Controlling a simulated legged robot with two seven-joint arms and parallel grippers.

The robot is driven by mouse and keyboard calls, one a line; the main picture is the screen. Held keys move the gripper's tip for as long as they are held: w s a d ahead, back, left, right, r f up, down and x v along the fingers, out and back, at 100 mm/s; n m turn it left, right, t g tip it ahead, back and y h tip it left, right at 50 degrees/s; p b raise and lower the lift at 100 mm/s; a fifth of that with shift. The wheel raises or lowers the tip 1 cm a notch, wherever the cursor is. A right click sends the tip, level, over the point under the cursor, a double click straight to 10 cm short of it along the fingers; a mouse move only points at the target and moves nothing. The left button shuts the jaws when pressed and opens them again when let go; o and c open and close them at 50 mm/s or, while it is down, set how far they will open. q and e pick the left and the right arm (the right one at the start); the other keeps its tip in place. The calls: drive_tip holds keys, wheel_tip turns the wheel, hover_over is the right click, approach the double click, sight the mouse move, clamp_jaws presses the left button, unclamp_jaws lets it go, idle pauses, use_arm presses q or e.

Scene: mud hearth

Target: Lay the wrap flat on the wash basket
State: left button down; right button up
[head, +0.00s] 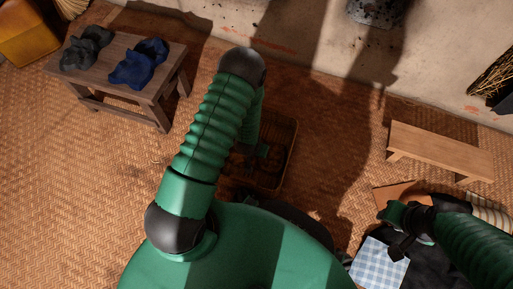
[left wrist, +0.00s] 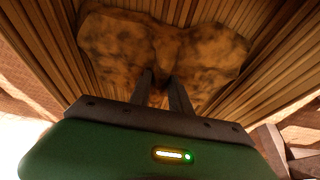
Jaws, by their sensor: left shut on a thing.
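The wrap (left wrist: 205,45) is a brown-orange mottled cloth, spread in two lobes over ribbed brown slats, seemingly the wash basket (left wrist: 65,40). My left gripper (left wrist: 163,88) is shut on the wrap's near middle edge, where it pinches in. In the head view the dark brown basket (head: 292,150) stands on the floor mat, partly behind my left arm. My left gripper (head: 259,151) is over it, small and dark, and I cannot make out the wrap there. My right gripper (head: 397,240) is at the lower right, near a blue checked cloth; its jaw opening is unclear.
A wooden stool (head: 118,55) at upper left bears a grey and a blue lumpy object. A low wooden bench (head: 440,150) stands at right. The checked cloth (head: 378,264) lies on dark fabric at lower right. Woven mat (head: 345,130) is clear between basket and bench.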

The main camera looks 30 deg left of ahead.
use_arm(q)
drive_tip(key=shift+f, duration=0.25)
drive_tip(key=c, duration=1.1)
unclamp_jaws()
drive_tip(key=p+v, duration=1.1)
drive_tip(key=v, duration=0.5)
drive_tip(key=shift+s+r, duration=0.25)
drive_tip(key=shift+r, duration=0.05)
drive_tip(key=shift+s, duration=0.1)
